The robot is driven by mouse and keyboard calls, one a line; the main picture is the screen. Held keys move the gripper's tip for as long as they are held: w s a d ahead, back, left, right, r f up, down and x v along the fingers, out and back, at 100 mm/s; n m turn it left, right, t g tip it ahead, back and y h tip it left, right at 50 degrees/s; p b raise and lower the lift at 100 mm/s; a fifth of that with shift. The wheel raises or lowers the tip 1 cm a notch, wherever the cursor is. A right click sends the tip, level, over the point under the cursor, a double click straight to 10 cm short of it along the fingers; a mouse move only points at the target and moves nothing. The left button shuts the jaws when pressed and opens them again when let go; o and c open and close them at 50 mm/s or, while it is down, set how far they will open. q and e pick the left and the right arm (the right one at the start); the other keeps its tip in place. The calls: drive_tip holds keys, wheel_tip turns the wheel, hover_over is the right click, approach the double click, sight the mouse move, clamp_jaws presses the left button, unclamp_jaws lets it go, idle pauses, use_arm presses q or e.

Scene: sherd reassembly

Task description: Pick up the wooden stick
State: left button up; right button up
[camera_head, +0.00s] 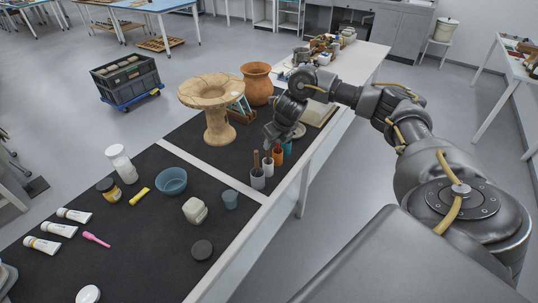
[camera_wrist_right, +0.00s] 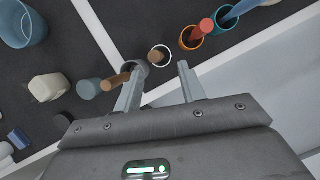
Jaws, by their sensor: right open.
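A brown wooden stick (camera_head: 256,159) stands upright in a grey cup (camera_head: 257,180). In the right wrist view a brown stick (camera_wrist_right: 115,81) leans out of a grey cup, close to the left finger. A second brown stick (camera_wrist_right: 156,55) stands in a white-rimmed cup (camera_wrist_right: 166,49) beyond the gap between the fingers. My right gripper (camera_head: 268,143) is above the row of cups, pointing down. In the right wrist view its fingers (camera_wrist_right: 164,68) are apart with nothing held between them. My left gripper is not in view.
An orange cup (camera_wrist_right: 186,44) and a teal cup (camera_wrist_right: 221,32) with coloured sticks stand beside the brown sticks. A blue-grey cup (camera_head: 230,199), pale jar (camera_head: 195,210) and blue bowl (camera_head: 172,181) stand nearby. A pottery pedestal (camera_head: 219,125) stands behind. A white strip (camera_head: 225,187) crosses the dark mat.

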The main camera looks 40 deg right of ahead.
sight(268, 158)
drive_tip(key=x, duration=0.2)
drive_tip(key=p+x, duration=0.1)
drive_tip(key=x, duration=0.4)
drive_tip(key=shift+w+a, duration=0.15)
drive_tip(key=shift+w, duration=0.2)
drive_tip(key=shift+w+f+p, duration=0.15)
drive_tip(key=shift+f+p, duration=0.15)
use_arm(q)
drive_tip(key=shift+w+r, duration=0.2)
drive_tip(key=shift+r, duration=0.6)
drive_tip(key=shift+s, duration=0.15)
use_arm(e)
clamp_jaws()
